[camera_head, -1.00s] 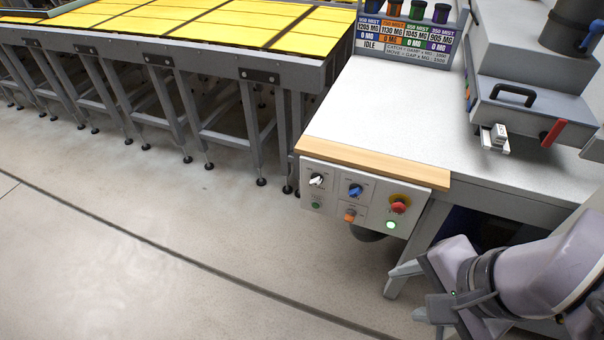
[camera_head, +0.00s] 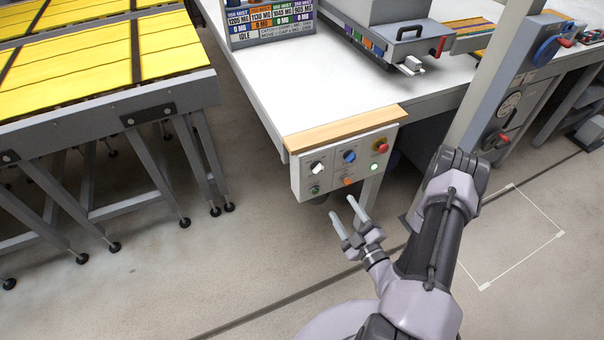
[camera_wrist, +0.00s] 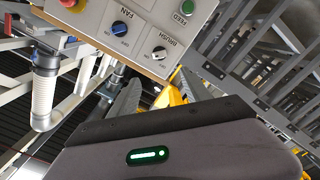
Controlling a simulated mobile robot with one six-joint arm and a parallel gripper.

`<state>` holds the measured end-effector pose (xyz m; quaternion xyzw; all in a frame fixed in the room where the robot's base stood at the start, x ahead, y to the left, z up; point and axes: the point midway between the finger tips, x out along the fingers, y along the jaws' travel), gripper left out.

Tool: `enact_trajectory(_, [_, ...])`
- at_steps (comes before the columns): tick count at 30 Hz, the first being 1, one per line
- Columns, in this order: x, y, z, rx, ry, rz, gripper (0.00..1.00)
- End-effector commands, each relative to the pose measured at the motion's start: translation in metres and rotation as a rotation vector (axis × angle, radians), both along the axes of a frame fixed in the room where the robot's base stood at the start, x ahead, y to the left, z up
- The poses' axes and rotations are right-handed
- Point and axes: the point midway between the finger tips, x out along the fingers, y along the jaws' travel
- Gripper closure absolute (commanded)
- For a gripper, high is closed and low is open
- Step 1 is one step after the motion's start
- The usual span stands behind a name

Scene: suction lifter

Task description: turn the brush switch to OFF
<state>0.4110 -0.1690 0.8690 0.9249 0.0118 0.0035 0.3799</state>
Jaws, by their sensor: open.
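The brush switch (camera_head: 317,168) is a small knob with a white grip at the upper left of the grey control panel (camera_head: 336,186). In the wrist view the panel appears upside down, and the brush switch (camera_wrist: 159,52) sits beside its "BRUSH" label.
A wooden strip (camera_head: 345,127) edges the worktable above. A yellow-topped table (camera_head: 100,104) stands left. Floor between is clear.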

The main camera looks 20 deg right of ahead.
Motion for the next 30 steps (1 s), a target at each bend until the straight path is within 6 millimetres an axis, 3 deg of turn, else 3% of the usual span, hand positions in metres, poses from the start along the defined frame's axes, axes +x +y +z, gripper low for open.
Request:
enact_trajectory(9, [0.094,0.007,0.000,-0.009,-0.007,0.014,0.44])
enact_trajectory(15, [0.139,0.008,0.001,-0.008,-0.007,0.012,0.44])
enact_trajectory(21, [0.158,0.008,0.001,-0.005,-0.005,0.009,0.44])
enact_trajectory(29, [0.160,0.008,0.002,-0.006,-0.004,0.009,0.44])
enact_trajectory(30, [0.160,0.008,0.002,-0.006,-0.004,0.009,0.52])
